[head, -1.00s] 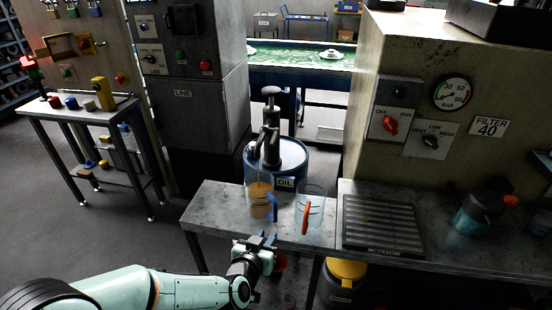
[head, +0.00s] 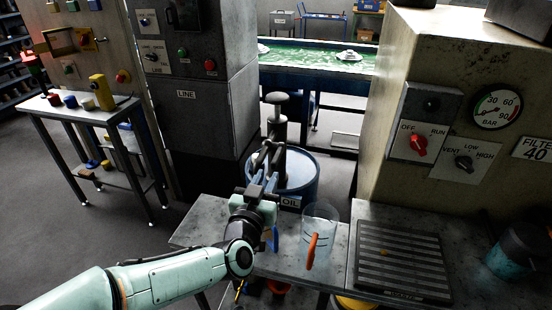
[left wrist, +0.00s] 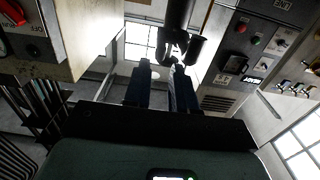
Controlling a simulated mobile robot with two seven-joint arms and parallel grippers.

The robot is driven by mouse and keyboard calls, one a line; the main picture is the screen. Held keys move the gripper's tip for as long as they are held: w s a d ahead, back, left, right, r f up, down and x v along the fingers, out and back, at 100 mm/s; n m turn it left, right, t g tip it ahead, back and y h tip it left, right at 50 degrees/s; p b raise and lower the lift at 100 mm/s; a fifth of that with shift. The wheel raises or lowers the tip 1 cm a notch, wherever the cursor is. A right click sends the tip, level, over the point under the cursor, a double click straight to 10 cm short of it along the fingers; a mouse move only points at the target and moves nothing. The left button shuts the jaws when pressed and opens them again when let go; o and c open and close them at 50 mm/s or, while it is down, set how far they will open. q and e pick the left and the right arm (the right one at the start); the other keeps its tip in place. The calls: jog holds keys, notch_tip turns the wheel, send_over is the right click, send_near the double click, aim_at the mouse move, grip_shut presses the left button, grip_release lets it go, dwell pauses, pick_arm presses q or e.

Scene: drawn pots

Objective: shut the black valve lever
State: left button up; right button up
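The black pump (head: 278,125) stands on the blue oil drum (head: 305,190) behind the bench. Its lower part, with the spout and valve lever, is largely covered by my left gripper in the head view, so I cannot make out the lever's position. My left gripper (head: 265,165) is open, fingers pointing toward the pump. In the left wrist view its two dark fingers (left wrist: 162,72) stand apart, and the black pump spout (left wrist: 194,48) hangs just beyond the tips. I cannot tell if they touch. My right gripper is not in view.
A blue-handled jug (head: 275,240) is mostly hidden behind my left gripper. A clear jug with an orange handle (head: 313,250) stands beside it on the grey bench (head: 210,215). A slatted grate (head: 400,262) lies to the right. A control cabinet (head: 205,110) stands behind on the left.

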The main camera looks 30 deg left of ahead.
aim_at(273, 167)
pick_arm(q)
jog(key=x, duration=0.8)
jog(key=shift+w+p, duration=0.3)
grip_shut()
